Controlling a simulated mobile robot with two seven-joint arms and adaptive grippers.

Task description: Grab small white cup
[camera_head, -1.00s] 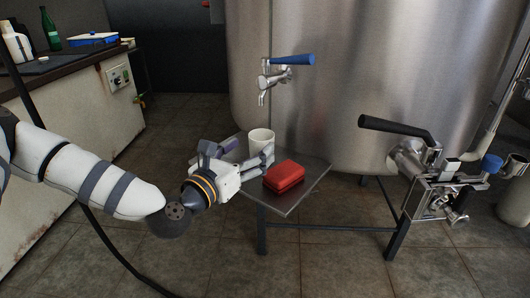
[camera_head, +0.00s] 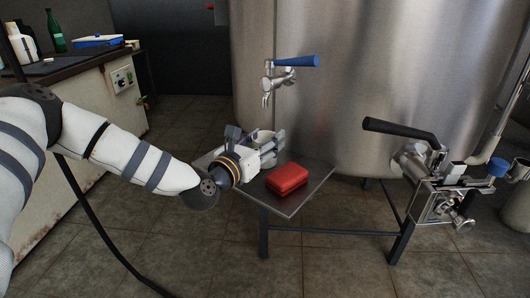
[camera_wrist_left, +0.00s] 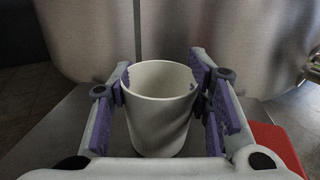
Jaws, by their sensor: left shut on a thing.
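The small white cup (camera_wrist_left: 158,112) stands upright between the purple-padded fingers of my left gripper (camera_wrist_left: 160,90) in the left wrist view. The fingers are shut on the cup from both sides. In the head view the cup (camera_head: 262,138) is mostly hidden behind my left gripper (camera_head: 262,148), and only part of its upper side shows. The cup is over the small metal table (camera_head: 312,187); I cannot tell whether its base still touches the top. My right gripper does not show.
A red box (camera_head: 287,180) lies on the table just right of my left gripper. A tap with a blue handle (camera_head: 296,62) hangs above, on the steel tank (camera_head: 390,70). A black-handled valve (camera_head: 402,130) juts out at right. A counter (camera_head: 75,100) stands at left.

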